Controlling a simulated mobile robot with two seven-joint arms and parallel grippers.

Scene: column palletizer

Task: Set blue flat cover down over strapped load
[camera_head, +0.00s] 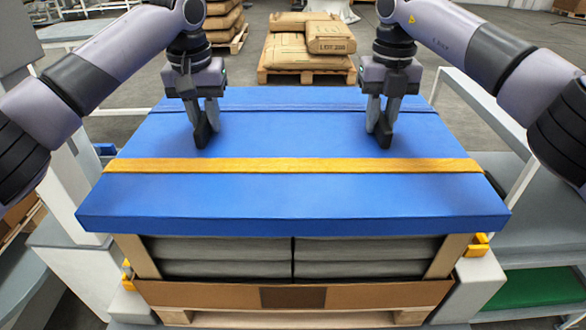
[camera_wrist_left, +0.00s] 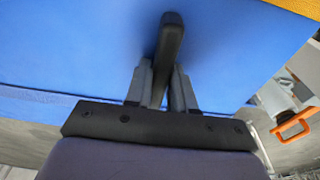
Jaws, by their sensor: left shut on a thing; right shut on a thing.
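The blue flat cover (camera_head: 300,199) lies level over the load, with a yellow band across its top and two black handles. It fills most of the left wrist view (camera_wrist_left: 70,50). My left gripper (camera_head: 203,112) is shut on the left handle (camera_head: 203,134); this handle shows between the fingers in the left wrist view (camera_wrist_left: 169,40). My right gripper (camera_head: 382,108) is shut on the right handle (camera_head: 384,134). The load of grey bags (camera_head: 220,268) sits directly below, with tan corner boards. I cannot tell whether the cover touches it; its top is hidden.
The load stands on a wooden pallet (camera_head: 290,318) with a brown cardboard band (camera_head: 380,294). Grey posts with yellow parts (camera_head: 476,245) flank it. A green sheet (camera_head: 540,288) lies at right. Pallets of brown sacks (camera_head: 309,48) stand behind, with clear floor between.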

